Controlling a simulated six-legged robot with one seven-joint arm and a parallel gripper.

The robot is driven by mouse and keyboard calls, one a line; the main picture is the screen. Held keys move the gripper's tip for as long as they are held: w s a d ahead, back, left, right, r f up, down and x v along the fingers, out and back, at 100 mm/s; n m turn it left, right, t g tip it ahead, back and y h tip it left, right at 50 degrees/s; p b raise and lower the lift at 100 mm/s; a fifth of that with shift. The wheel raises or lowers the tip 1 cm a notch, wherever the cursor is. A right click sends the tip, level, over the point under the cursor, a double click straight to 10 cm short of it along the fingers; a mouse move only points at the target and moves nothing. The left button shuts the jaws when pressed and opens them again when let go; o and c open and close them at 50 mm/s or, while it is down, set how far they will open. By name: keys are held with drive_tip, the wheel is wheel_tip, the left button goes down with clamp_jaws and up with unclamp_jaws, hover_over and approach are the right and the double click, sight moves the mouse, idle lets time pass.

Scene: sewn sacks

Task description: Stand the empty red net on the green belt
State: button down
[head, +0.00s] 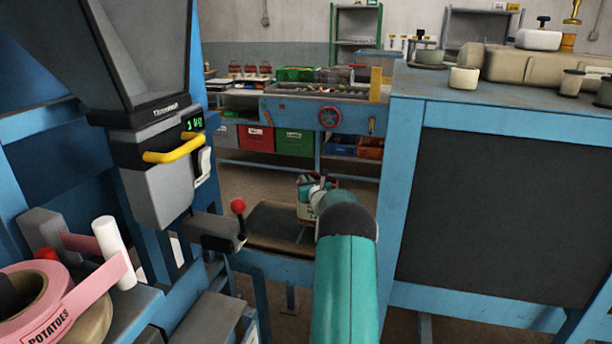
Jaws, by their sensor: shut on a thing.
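My teal arm reaches forward from the bottom centre of the head view. My gripper (318,184) is at its far end, mostly hidden behind the wrist. It is shut on a small bag (305,211) with red, white and green on it. I cannot make out whether this is the red net or whether it is empty. The bag hangs or stands upright over a low, dark brownish-green belt (272,219). I cannot tell whether its bottom touches the belt.
A grey weigher (160,170) with a yellow handle and a red-knobbed lever (239,207) stand left of the belt. A blue-framed bench (492,110) with a dark panel closes the right side. A pink tape roll (30,300) lies front left. Crates and a sorting table stand behind.

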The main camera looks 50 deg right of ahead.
drive_tip(key=shift+w+f, duration=0.1)
drive_tip(key=shift+f, duration=1.6)
drive_tip(key=c, duration=2)
unclamp_jaws()
drive_tip(key=shift+a+f, duration=0.1)
drive_tip(key=shift+f, duration=0.15)
drive_tip(key=o, duration=0.4)
drive_tip(key=shift+o, duration=0.2)
drive_tip(key=shift+r, duration=0.1)
drive_tip(key=v, duration=1.2)
